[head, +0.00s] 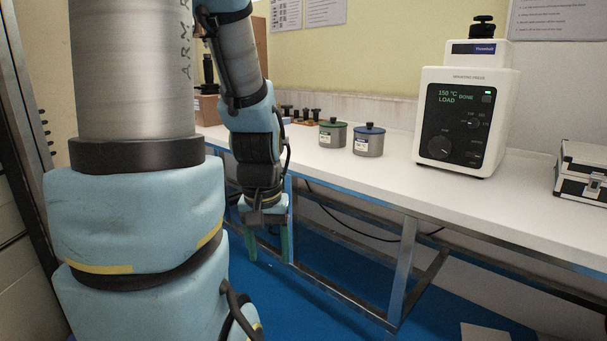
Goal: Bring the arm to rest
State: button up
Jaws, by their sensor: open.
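My gripper (268,246) hangs pointing down at the end of my arm, in front of the bench's front edge and below the level of its top. Its two greenish fingers are apart, with nothing seen between them. The blue floor and a bench leg show behind it. My arm's large blue and grey links fill the left of the head view and hide what is behind them.
The white bench (385,178) runs along the wall. It bears a green-lidded pot (332,136), a blue-lidded pot (368,142), a mounting press (464,118) reading "150 °C DONE LOAD", and a metal case (583,172). The blue floor (320,300) in front looks clear.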

notch_tip(320, 180, up, 18)
jog(key=p, duration=1.6)
dwell(0.6)
